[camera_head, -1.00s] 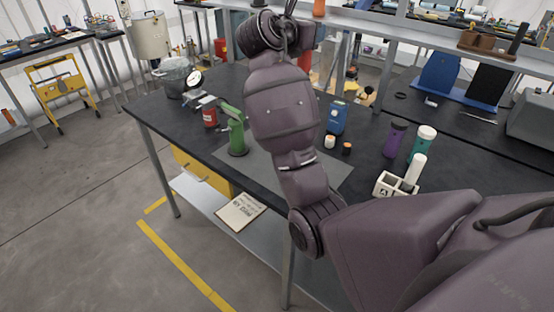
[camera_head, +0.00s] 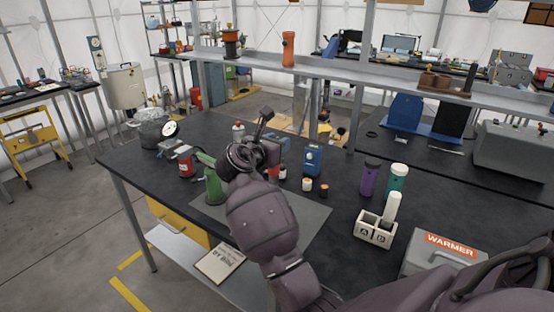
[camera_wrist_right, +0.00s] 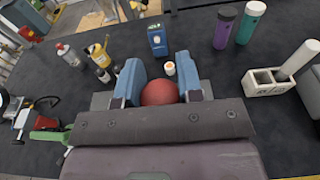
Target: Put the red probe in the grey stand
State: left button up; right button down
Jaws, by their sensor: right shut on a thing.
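My right gripper (camera_wrist_right: 160,88) has its two blue fingers shut on a rounded red object, which I take to be the red probe (camera_wrist_right: 161,93). Only its rounded part shows between the fingers in the right wrist view; the rest is hidden. In the head view my right arm covers most of the gripper (camera_head: 283,153), which is over the dark table near the grey mat. I cannot make out a grey stand with certainty. My left gripper is not in view.
A blue device (camera_head: 313,159), a small white-orange jar (camera_head: 307,184), and purple (camera_head: 370,178) and teal (camera_head: 397,181) bottles stand right of the gripper. A grey box labelled WARMER (camera_head: 445,257) is at front right. The grey mat (camera_head: 312,215) is partly bare.

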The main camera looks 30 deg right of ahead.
jog(key=shift+f, duration=2.4)
jog(key=c, duration=0.8)
grip_release()
jog(key=v, duration=1.2)
jog(key=shift+s+b, duration=0.1)
jog(key=shift+b, duration=0.3)
